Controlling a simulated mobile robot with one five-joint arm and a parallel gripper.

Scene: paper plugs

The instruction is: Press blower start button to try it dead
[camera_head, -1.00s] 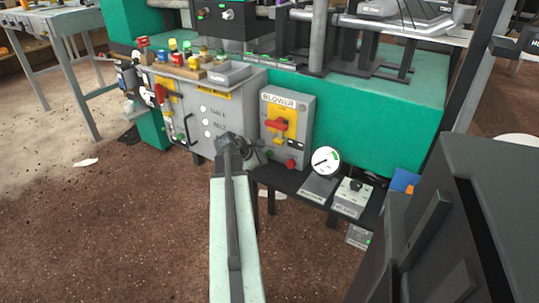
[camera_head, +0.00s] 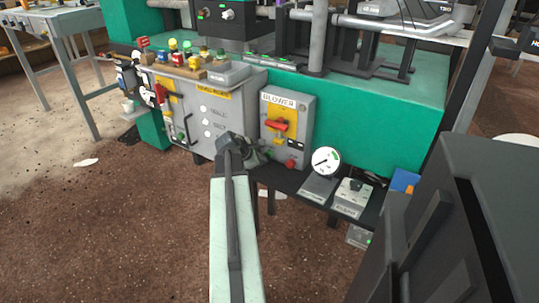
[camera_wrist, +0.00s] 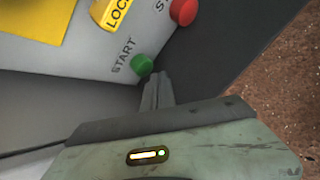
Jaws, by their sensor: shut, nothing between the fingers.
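The grey blower box (camera_head: 302,118) stands in the middle of the head view, with a red handle (camera_head: 277,125) on a yellow plate. In the wrist view, the green button marked START (camera_wrist: 142,64) sits on the box face, and a red button (camera_wrist: 183,11) is beyond it. The red button also shows in the head view (camera_head: 290,164); there the green one is hidden behind my gripper (camera_head: 264,154). My gripper (camera_wrist: 158,80) is shut and empty, its tips right by the lower edge of the green button. I cannot tell whether they touch.
A yellow lock tag (camera_wrist: 118,12) hangs near the START label. A grey cabinet (camera_head: 212,115) with a handle is left of the blower box. A round gauge (camera_head: 326,160) and a small switch box (camera_head: 352,197) are at right on a dark shelf.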

